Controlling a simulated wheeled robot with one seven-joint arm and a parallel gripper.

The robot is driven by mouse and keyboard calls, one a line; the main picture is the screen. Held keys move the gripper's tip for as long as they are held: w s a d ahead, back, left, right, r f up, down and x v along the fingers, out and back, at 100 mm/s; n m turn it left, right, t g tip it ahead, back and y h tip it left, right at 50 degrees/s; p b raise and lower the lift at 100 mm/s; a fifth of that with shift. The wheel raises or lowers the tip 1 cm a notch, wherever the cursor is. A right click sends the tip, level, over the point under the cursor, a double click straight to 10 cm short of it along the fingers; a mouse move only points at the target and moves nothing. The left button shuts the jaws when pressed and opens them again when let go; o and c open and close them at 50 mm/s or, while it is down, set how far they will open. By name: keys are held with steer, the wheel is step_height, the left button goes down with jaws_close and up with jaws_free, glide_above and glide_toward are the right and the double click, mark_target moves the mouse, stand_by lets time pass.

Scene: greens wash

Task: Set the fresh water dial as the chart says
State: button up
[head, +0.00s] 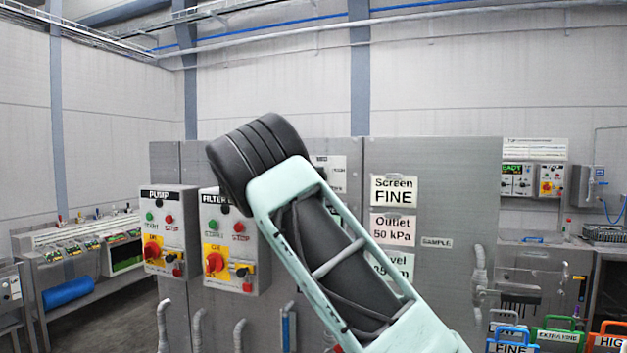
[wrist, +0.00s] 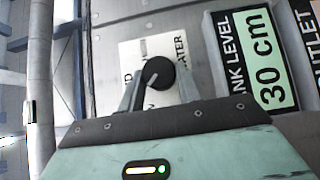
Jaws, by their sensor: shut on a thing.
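In the wrist view, the black round dial (wrist: 158,74) sits on a white plate (wrist: 131,54) with partly hidden lettering ending in "ATER". A short pale mark shows on its face. My gripper (wrist: 159,80) is shut on the dial, one finger on each side. In the head view my arm hides the dial and gripper. Signs there read "Screen FINE" (head: 394,191), "Outlet 50 kPa" (head: 393,229) and a level in cm (head: 400,264), whose first digit is partly covered by my arm. A tank level display (wrist: 262,60) in the wrist view reads 30 cm.
An outlet display (wrist: 304,30) is cut off at the wrist view's right edge. The pump box (head: 166,230) and filter box (head: 232,240) stick out from the grey panel left of my arm. Coloured tags, one blue (head: 512,338), stand at lower right.

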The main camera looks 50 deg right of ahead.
steer(key=o, duration=1)
steer(key=b+v, duration=0.4)
steer(key=v, duration=1.3)
steer(key=shift+a, duration=0.25)
